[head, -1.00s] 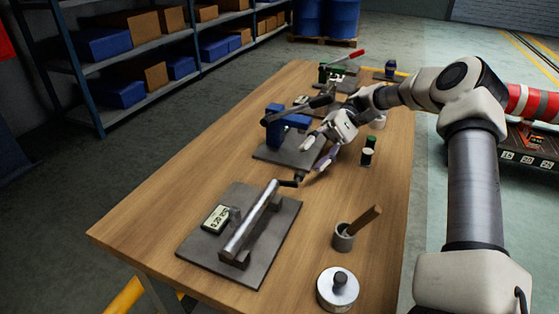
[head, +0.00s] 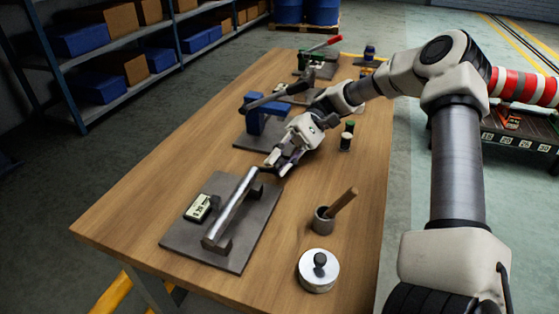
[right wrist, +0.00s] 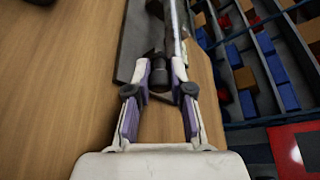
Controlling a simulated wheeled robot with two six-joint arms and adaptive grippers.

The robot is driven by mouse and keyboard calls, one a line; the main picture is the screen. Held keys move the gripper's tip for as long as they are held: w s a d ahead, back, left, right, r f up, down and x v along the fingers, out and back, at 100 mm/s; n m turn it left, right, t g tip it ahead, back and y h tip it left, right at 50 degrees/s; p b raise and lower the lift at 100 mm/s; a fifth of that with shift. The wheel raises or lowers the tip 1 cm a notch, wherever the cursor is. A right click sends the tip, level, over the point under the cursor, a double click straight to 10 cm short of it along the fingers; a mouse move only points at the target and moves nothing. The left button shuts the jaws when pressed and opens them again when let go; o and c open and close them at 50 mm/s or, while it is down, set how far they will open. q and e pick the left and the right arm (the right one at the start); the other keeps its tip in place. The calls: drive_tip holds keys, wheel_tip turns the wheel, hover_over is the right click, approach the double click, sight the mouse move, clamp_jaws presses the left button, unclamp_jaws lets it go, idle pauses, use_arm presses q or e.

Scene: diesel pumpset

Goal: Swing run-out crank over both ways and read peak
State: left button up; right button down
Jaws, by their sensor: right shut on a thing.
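The run-out fixture is a grey plate (head: 181,232) on the near part of the bench, with a steel shaft (head: 232,207) lying across it in supports. A small digital gauge (head: 199,208) lies beside the shaft; its digits are too small to read surely. My right gripper (head: 275,165) is at the shaft's far end, shut on the crank there and hiding most of it. In the right wrist view, the fingers (right wrist: 160,88) stand either side of the dark crank (right wrist: 161,96), with the shaft beyond. My left gripper is out of view.
A grey pot with a wooden handle (head: 324,218) and a round silver tin with a knob (head: 318,270) stand right of the plate. A blue vise-like device (head: 262,122) and small bottles (head: 346,138) are beyond my gripper. Bare wood lies along the left.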

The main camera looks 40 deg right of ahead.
drive_tip(key=shift+f+n+b, duration=0.3)
drive_tip(key=shift+n+b, duration=0.05)
drive_tip(key=shift+n, duration=0.05)
drive_tip(key=c, duration=1)
unclamp_jaws()
drive_tip(key=v, duration=1.1)
drive_tip(key=shift+d+f, duration=0.1)
drive_tip(key=shift+d, duration=0.45)
